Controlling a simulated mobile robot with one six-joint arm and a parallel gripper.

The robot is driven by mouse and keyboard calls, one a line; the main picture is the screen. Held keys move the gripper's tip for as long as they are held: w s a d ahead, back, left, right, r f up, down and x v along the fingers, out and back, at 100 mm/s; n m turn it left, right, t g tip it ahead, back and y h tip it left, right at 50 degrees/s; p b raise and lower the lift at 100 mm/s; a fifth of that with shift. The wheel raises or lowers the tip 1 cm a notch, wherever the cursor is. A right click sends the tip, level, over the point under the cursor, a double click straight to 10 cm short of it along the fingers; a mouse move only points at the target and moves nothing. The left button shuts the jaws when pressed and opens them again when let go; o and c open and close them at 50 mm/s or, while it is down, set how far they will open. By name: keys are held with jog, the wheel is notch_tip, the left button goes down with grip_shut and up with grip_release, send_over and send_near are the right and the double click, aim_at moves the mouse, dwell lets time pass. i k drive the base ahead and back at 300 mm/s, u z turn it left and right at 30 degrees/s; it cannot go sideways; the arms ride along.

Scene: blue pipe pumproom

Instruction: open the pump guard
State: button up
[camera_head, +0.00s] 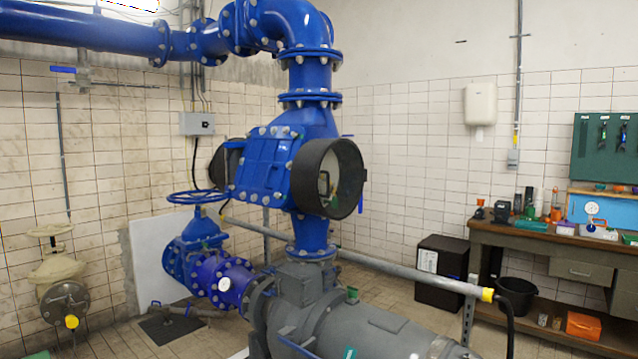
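A grey pump (370,330) stands low in the foreground, below a blue vertical pipe; its lower part is cut off by the frame's bottom edge. A long grey bar (380,262) with yellow bands near its ends runs slantwise behind the pump, from the blue valve side at left to an upright post (469,308) at right. It appears to lie level and closed across the area. I cannot tell for sure whether this bar is the pump guard. My gripper is not in view.
A blue valve body (265,168) with a wide black ring (350,180) sits above the pump. A blue handwheel (195,197) is at left. A black cabinet (442,255), a black bucket (516,297) and a wooden workbench (560,246) stand at right. Tiled floor shows between pump and cabinet.

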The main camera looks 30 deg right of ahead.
aim_at(346, 180)
jog(key=u, duration=0.05)
jog(key=i, duration=0.95)
jog(key=u, duration=0.15)
jog(key=k, duration=0.95)
jog(key=z, duration=0.15)
jog(key=i, duration=0.65)
jog(key=u, duration=0.05)
